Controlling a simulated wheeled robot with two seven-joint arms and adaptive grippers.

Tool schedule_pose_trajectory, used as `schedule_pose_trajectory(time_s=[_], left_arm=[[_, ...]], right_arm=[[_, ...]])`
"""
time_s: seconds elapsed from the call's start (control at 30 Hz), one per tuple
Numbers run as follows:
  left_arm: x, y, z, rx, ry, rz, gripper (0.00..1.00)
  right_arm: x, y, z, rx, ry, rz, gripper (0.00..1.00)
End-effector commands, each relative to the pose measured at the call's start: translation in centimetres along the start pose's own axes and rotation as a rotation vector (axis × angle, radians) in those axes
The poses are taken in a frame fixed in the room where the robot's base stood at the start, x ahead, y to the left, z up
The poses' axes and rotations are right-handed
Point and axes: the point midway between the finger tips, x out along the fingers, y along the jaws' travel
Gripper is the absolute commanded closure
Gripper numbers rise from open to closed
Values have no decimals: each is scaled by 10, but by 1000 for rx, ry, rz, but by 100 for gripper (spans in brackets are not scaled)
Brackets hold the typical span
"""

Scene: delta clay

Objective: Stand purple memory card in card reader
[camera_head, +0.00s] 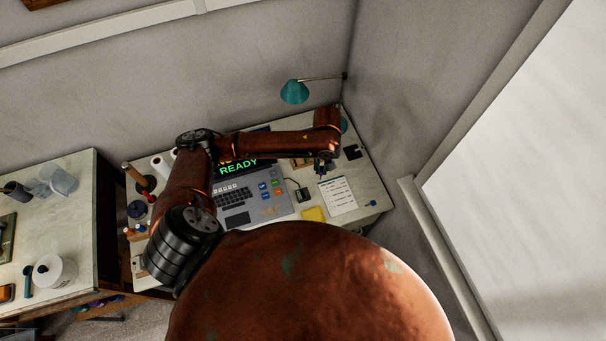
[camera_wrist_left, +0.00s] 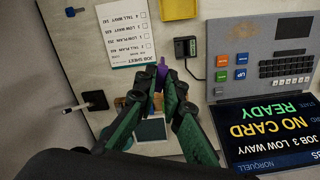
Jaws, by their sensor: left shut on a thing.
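My left gripper (camera_head: 320,172) reaches over the right part of the desk. In the left wrist view the green fingers of my left gripper (camera_wrist_left: 162,88) are shut on the purple memory card (camera_wrist_left: 160,74), which sticks out past the fingertips. The fingers hide part of the card. The card reader (camera_wrist_left: 187,48) is a small dark box with a cable, apart from the card; it also shows in the head view (camera_head: 302,194). Its slot is too small to make out. My right gripper is in neither view.
A job sheet (camera_head: 338,196) lies right of the reader, and a yellow pad (camera_head: 314,214) lies in front. The grey console (camera_head: 262,208) is left of the reader; its screen (camera_wrist_left: 268,130) reads "NO CARD READY".

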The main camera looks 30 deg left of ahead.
Motion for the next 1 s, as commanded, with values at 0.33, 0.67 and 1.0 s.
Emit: schedule_pose_trajectory(time_s=[0.33, 0.67, 1.0], left_arm=[[80, -47, 0, -339, -7, -7, 100], [111, -67, 8, -405, -1, -2, 100], [131, -67, 7, -403, -1, -3, 100]], right_arm=[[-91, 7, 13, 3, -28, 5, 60], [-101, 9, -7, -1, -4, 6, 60], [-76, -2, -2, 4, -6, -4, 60]])
